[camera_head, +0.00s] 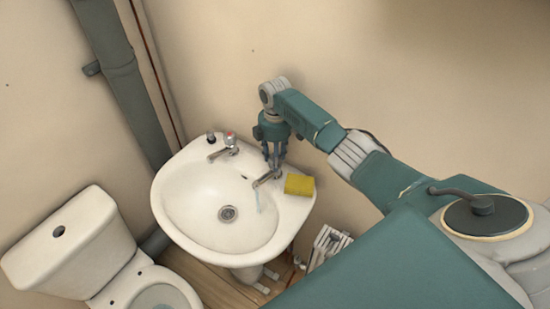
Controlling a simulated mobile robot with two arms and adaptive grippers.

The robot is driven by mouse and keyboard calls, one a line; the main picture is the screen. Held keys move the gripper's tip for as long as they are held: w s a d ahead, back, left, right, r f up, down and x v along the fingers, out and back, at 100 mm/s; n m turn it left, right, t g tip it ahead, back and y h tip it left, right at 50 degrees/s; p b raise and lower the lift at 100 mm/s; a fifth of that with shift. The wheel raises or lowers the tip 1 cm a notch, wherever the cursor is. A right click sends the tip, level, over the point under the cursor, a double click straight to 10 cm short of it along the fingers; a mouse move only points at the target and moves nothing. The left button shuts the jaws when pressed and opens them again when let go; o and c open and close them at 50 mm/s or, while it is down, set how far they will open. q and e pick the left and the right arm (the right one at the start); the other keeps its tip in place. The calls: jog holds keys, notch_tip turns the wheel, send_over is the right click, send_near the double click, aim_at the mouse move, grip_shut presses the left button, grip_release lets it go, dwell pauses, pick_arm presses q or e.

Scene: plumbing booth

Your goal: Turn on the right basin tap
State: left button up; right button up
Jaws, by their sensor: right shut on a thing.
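The white basin (190,195) stands against the wall. Its right tap has a metal spout (266,179) pointing toward the bowl. A thin bluish streak, like running water (258,200), shows below the spout's end. My right gripper (275,157) reaches down from above and is shut on the top of the right tap, hiding the handle. The left tap (224,149), with a red-marked top, stands to the left on the basin's back rim. My left gripper is out of view.
A yellow sponge (299,184) lies on the rim just right of the right tap. A small dark-topped item (211,137) stands at the back left rim. A toilet (80,245) stands left, a radiator-like white object (328,243) lower right, and a pipe (120,75) runs up the wall.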

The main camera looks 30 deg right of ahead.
jog(key=o, duration=1.2)
jog(key=shift+c, duration=0.2)
notch_tip(320, 180, up, 12)
jog(key=shift+s, duration=0.1)
